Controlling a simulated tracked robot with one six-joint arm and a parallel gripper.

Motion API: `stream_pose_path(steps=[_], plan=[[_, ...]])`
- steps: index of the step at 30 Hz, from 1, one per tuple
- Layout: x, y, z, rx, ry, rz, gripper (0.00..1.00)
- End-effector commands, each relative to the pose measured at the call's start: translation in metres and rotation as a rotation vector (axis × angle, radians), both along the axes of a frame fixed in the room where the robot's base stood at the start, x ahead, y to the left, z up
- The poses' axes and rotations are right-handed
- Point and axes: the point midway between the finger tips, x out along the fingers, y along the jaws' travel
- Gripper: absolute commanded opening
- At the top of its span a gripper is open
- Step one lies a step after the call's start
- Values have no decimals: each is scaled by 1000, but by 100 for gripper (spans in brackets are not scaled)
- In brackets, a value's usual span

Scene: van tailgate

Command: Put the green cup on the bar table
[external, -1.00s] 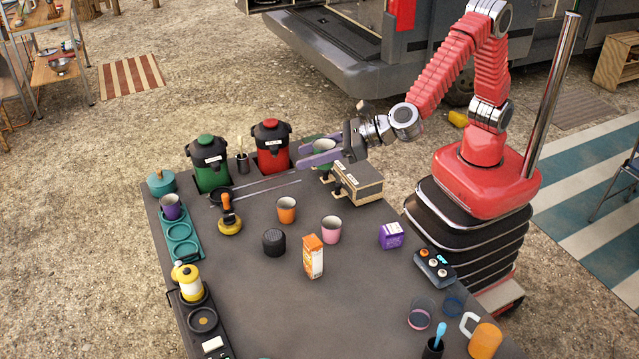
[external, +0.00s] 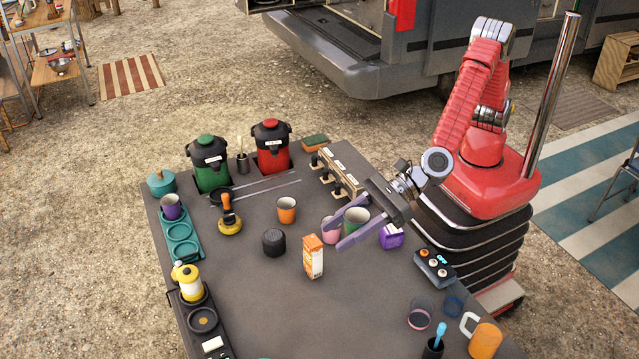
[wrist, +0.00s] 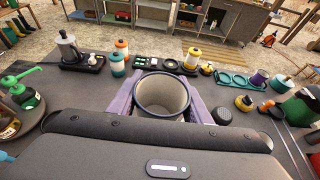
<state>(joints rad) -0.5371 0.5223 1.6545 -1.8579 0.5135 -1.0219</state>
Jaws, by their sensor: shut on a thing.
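The green cup (external: 356,221) is upright between the purple fingers of my gripper (external: 341,234), which is shut on it. It is over the right middle part of the dark bar table (external: 270,310), close to the pink cup (external: 331,229) and the purple carton (external: 391,236). I cannot tell whether its base touches the table. In the wrist view the cup (wrist: 163,112) shows its open pale inside, with a purple finger on each side. The near finger and the pink cup hide part of it in the external view.
An orange-and-white carton (external: 313,257) stands just left of the fingertips. An orange cup (external: 287,210) and a black ribbed item (external: 273,242) stand further left. A tap box (external: 340,168) is behind. The table's front middle is clear.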

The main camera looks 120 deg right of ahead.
Motion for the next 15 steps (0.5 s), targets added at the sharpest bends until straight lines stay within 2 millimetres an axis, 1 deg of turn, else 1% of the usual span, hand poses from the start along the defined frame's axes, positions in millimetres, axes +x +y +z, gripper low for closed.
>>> stream_pose_path(steps=[1,2,7,9,12,15], plan=[[0,0,-14,-4,5,1,21],[0,0,-20,-4,5,1,21],[-1,-1,-65,-5,7,0,21],[0,0,-79,-4,4,1,21],[0,0,-92,-1,2,-1,21],[0,0,-98,-1,1,0,21]])
